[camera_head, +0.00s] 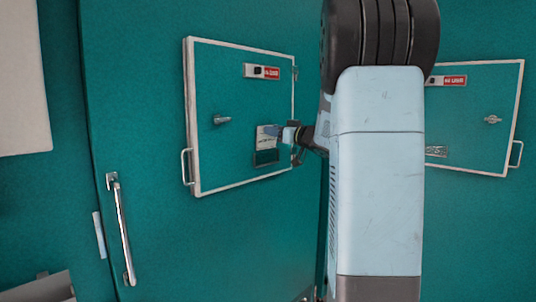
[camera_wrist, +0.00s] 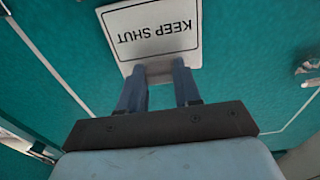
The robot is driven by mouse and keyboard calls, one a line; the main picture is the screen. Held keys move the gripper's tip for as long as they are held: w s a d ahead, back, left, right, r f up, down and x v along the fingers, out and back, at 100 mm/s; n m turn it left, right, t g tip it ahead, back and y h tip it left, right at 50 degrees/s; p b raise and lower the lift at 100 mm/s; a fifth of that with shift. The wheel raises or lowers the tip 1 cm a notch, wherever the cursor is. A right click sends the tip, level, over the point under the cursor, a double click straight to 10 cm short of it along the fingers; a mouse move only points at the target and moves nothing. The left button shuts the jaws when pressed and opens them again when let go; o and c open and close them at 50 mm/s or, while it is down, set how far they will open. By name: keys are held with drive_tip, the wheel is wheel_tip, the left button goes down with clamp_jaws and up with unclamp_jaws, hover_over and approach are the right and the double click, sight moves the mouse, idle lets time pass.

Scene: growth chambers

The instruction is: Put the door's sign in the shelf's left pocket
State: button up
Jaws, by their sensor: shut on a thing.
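The sign (camera_wrist: 152,30) is a white plate with a black border and the words KEEP SHUT, upside down in the wrist view. My gripper (camera_wrist: 159,72) is shut on the sign's near edge, one finger toward each side. In the head view my gripper (camera_head: 284,134) reaches in from the right at the left chamber door (camera_head: 225,160), and the sign (camera_head: 266,131) shows as a small pale plate there. A dark holder (camera_head: 266,157) is on the door just below it. Whether the sign still touches the holder cannot be told. No shelf pocket can be made out.
The left door has a latch (camera_head: 221,119), a red label (camera_head: 271,73) and a side handle (camera_head: 186,167). A second door (camera_head: 475,115) stands at right, partly behind my arm. A long bar handle (camera_head: 122,232) is at lower left. A grey object (camera_head: 45,289) shows at the bottom left corner.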

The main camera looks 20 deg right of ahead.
drive_tip(key=v, duration=1)
idle(1.0)
drive_tip(key=shift+f, duration=0.15)
